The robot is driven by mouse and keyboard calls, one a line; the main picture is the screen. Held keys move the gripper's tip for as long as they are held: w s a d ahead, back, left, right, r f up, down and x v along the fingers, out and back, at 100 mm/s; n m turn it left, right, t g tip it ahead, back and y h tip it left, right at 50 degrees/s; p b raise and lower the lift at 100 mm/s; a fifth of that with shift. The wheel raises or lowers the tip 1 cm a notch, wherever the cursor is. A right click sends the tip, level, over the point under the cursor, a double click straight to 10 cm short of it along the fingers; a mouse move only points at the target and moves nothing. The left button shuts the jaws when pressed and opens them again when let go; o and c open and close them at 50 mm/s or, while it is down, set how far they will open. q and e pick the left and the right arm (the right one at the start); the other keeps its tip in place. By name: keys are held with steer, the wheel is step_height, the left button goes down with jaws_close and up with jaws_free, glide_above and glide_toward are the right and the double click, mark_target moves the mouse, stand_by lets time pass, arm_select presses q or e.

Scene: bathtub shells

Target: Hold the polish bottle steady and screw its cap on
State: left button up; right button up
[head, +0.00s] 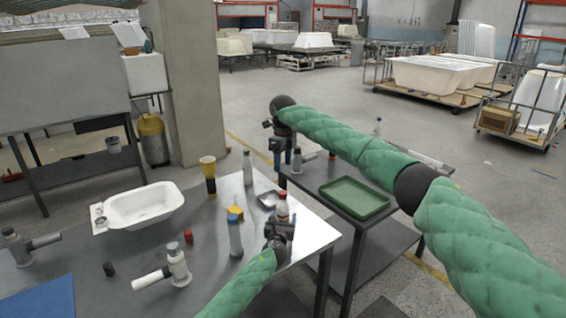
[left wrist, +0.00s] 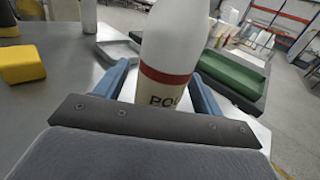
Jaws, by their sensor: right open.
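The polish bottle (left wrist: 168,55) is white with a red band and partly readable lettering. It stands upright between the two blue fingers of my left gripper (left wrist: 163,88), which appear to close on its sides. In the head view the bottle (head: 283,207) shows red near its top, just beyond my left gripper (head: 280,228) at the table's right end. I cannot tell whether that red is band or cap; the bottle's top is cut off in the left wrist view. A small red cylinder (head: 188,236), possibly the cap, stands on the table. My right gripper (head: 277,144) is open, above the side table's far left corner.
A green tray (head: 354,198) lies on the side table.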

arm_select(q)
steer(key=shift+s, duration=0.1)
steer(key=shift+s+a+b, duration=0.1)
steer(key=shift+s+a, duration=0.1)
steer(key=shift+s, duration=1.05)
steer(key=shift+s+a+b, duration=0.15)
steer(key=shift+s+a, duration=0.05)
steer(key=shift+s, duration=1.05)
steer(key=shift+s+a+b, duration=0.1)
steer(key=shift+s+a, duration=0.1)
steer(key=shift+s, duration=1.05)
steer(key=shift+f, duration=0.1)
